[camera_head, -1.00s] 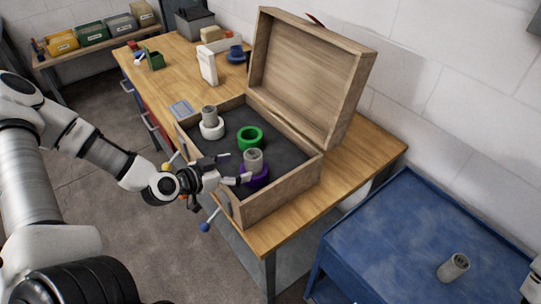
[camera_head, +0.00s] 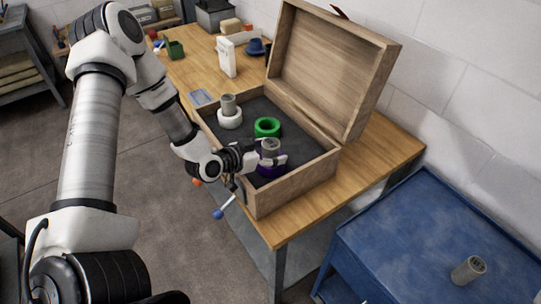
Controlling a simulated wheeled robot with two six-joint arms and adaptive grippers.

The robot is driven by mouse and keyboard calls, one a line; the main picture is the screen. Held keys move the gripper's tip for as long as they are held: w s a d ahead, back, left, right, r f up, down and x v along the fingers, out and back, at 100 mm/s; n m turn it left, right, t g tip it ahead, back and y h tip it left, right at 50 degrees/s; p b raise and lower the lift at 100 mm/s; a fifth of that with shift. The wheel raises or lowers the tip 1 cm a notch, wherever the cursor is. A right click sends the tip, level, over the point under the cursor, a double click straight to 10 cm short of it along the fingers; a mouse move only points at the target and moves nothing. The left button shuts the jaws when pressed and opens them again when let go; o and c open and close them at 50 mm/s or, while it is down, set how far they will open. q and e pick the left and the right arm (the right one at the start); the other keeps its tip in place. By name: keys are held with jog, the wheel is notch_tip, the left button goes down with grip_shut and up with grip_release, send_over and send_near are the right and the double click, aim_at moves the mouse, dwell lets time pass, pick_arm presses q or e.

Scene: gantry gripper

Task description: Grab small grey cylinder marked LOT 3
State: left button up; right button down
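A grey cylinder (camera_head: 271,147) stands upright in a purple ring (camera_head: 265,172) at the near end of the open wooden box (camera_head: 262,203). My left gripper (camera_head: 272,153) is at this cylinder, with fingers on either side of it. I cannot tell whether they grip it. A second grey cylinder (camera_head: 228,103) stands in a white ring (camera_head: 230,121) at the box's left end. Any LOT marking is too small to read. My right gripper is out of view.
A green ring (camera_head: 267,127) lies empty in the box's dark lining. The raised lid (camera_head: 328,75) stands behind it. A crank with a blue knob (camera_head: 218,214) sticks out in front. A white carton (camera_head: 226,57) stands on the bench further back. Most of the cart top is clear.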

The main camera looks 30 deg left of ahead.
pick_arm(q)
grip_shut()
jog(key=shift+r, duration=0.1)
